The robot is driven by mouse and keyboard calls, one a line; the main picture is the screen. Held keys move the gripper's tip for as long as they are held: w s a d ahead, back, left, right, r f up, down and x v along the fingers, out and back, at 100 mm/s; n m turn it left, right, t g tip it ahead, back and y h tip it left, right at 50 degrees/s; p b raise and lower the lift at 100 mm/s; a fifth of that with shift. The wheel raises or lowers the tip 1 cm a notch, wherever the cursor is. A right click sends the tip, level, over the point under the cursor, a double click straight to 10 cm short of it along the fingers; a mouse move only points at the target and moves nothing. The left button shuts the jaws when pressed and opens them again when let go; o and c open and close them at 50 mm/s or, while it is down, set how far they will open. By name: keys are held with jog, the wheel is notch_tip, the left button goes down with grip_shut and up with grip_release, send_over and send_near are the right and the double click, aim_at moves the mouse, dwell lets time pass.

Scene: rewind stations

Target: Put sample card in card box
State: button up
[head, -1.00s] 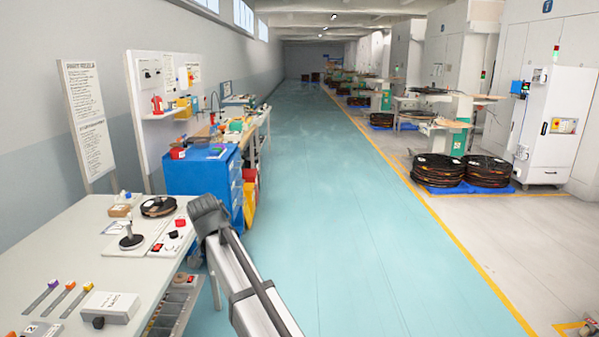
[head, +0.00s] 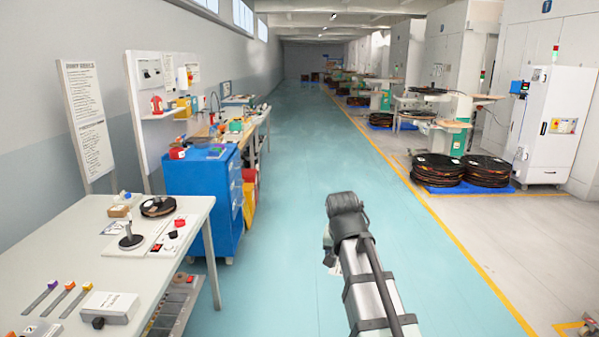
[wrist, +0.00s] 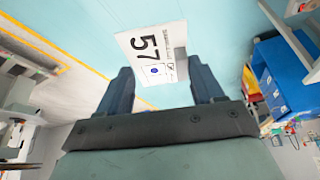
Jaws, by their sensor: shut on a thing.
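The sample card (wrist: 143,50) is white with a large black "57", smaller print, a blue dot and a grey strip. In the wrist view it sits between the two dark fingers of my gripper (wrist: 163,82), which is shut on it. Its lower part is between the fingers and the rest sticks out beyond them, over the blue-green floor. In the head view my arm is over the aisle, right of the workbench, and the gripper is mostly hidden behind my wrist. I cannot tell which object is the card box.
The workbench (head: 70,258) at left holds a white box (head: 108,307), a black coil (head: 158,206), a stamp-like tool (head: 131,238) and coloured-handled tools. A blue cabinet (head: 200,195) stands beyond it. The aisle floor (head: 290,160) is clear.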

jog(key=s+d, duration=0.2)
jog(key=d, duration=0.3)
jog(key=s+a+f+n+y, duration=0.1)
jog(key=s+a+n, duration=0.25)
jog(key=a, duration=0.95)
jog(key=s+a+n+y, duration=0.15)
jog(key=s+a, duration=0.35)
jog(key=a, duration=0.9)
jog(key=s+a+f+n+y, duration=0.1)
jog(key=s+a+n, duration=0.3)
jog(key=a, duration=0.9)
jog(key=s+a+f+n+g+y, duration=0.1)
jog(key=s+a+n, duration=0.1)
jog(key=s+a, duration=0.95)
jog(key=s+a+f+n, duration=0.1)
jog(key=s+a+n, duration=0.1)
jog(key=s+a, duration=1)
jog(key=s+a+f+n+g+y, duration=0.15)
jog(key=s+a, duration=0.55)
jog(key=s, duration=0.9)
jog(key=shift+w+a+f+m+t+h, duration=0.2)
jog(key=shift+a+f+m, duration=0.25)
jog(key=shift+f, duration=1.1)
jog(key=shift+w+a+f+m+t+h, duration=0.1)
jog(key=shift+a+f+m+t+h, duration=0.3)
jog(key=shift+f, duration=1.1)
jog(key=shift+w+a+f+m+t+h, duration=0.1)
jog(key=shift+a+f+m+h, duration=0.35)
jog(key=shift+f, duration=1.1)
